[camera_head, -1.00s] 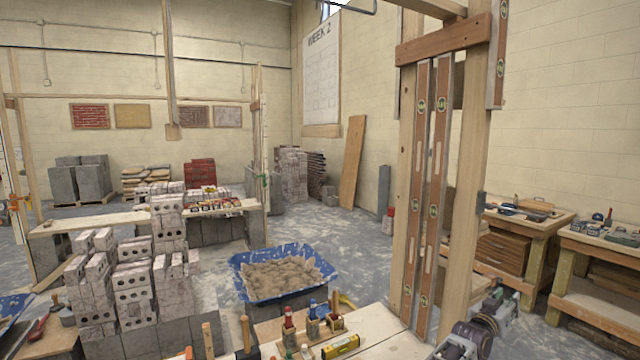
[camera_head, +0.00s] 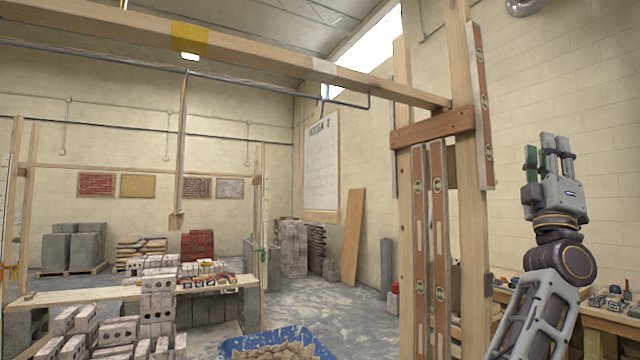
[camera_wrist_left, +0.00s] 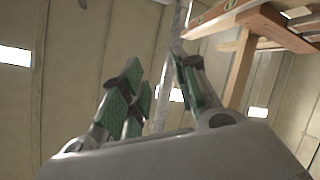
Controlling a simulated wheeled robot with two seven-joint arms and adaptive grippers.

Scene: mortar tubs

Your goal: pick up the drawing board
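I cannot make out a drawing board for certain in either view.
A timber post frame with spirit levels (camera_head: 438,240) stands just left of my arm, with an overhead beam (camera_head: 300,62) across the top. A tool bench (camera_head: 612,322) is partly behind my arm. A tall plank (camera_head: 352,240) leans on the far wall. Bricks and a blue tarp of sand (camera_head: 318,342) lie lower left.

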